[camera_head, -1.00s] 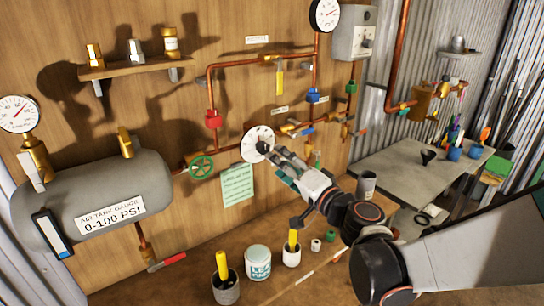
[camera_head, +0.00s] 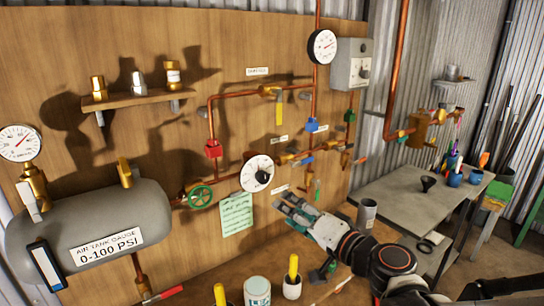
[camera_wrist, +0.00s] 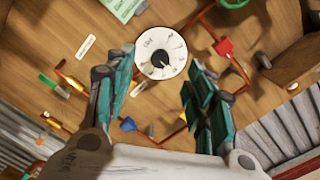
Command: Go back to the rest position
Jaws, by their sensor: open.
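My gripper (camera_head: 290,205) is open and empty in front of the wooden board, to the lower right of the white dial with a black knob (camera_head: 257,173). In the wrist view the two teal-padded fingers (camera_wrist: 155,98) are spread wide, and the dial (camera_wrist: 160,52) shows on the board beyond them. The fingers are clear of the dial. My forearm reaches in from the lower right.
A green handwheel (camera_head: 200,196), a red-handled valve (camera_head: 213,149) and copper pipes are on the board. A grey tank (camera_head: 90,225) is at left. Cups with yellow-handled items, including a white cup (camera_head: 292,287), stand below. A grey table (camera_head: 400,180) is at right.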

